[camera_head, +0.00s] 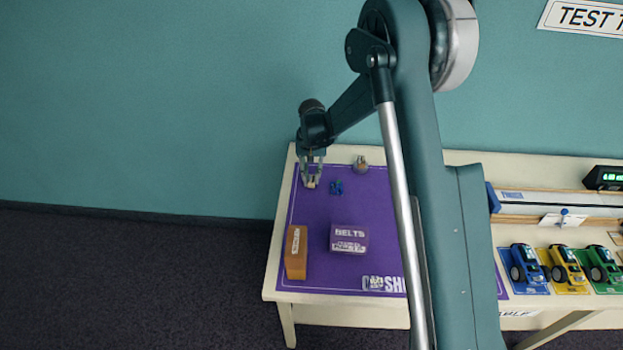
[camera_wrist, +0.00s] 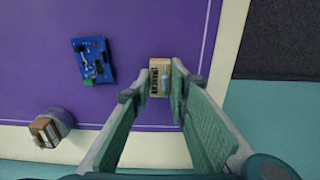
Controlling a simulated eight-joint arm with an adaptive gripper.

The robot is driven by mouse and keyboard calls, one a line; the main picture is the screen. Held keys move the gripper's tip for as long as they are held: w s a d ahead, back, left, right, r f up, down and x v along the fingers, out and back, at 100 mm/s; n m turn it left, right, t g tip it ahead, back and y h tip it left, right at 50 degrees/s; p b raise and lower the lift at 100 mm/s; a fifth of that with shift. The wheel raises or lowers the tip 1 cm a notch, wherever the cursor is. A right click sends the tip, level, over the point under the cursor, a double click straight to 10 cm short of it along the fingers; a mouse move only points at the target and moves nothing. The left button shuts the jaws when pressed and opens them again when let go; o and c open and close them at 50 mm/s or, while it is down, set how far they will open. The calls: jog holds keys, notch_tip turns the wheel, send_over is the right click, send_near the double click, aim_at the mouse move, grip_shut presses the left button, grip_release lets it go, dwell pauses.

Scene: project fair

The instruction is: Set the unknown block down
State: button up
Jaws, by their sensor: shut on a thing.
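The block (camera_wrist: 160,78) is small and tan with a grey-blue patch and dark markings. My gripper (camera_wrist: 166,92) is shut on it, with one finger on each side, in the wrist view. In the head view my gripper (camera_head: 312,182) points down at the back left corner of the purple mat (camera_head: 320,215), and the block (camera_head: 311,183) shows small between the fingertips. Whether the block touches the mat or hangs just above it, I cannot tell.
A blue circuit board (camera_wrist: 93,60) lies beside the block. A round grey piece with a brown top (camera_wrist: 50,127) stands near the table's back edge. An orange-brown box (camera_head: 296,252) and a purple BELTS box (camera_head: 349,239) stand farther forward. Toy cars (camera_head: 523,263) stand at right.

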aim_at(312, 179)
jog(key=shift+f, duration=0.35)
jog(key=o, duration=0.9)
jog(key=shift+r, duration=0.2)
notch_tip(312, 179, up, 12)
jog(key=shift+r+p, duration=0.1)
jog(key=shift+p, duration=0.8)
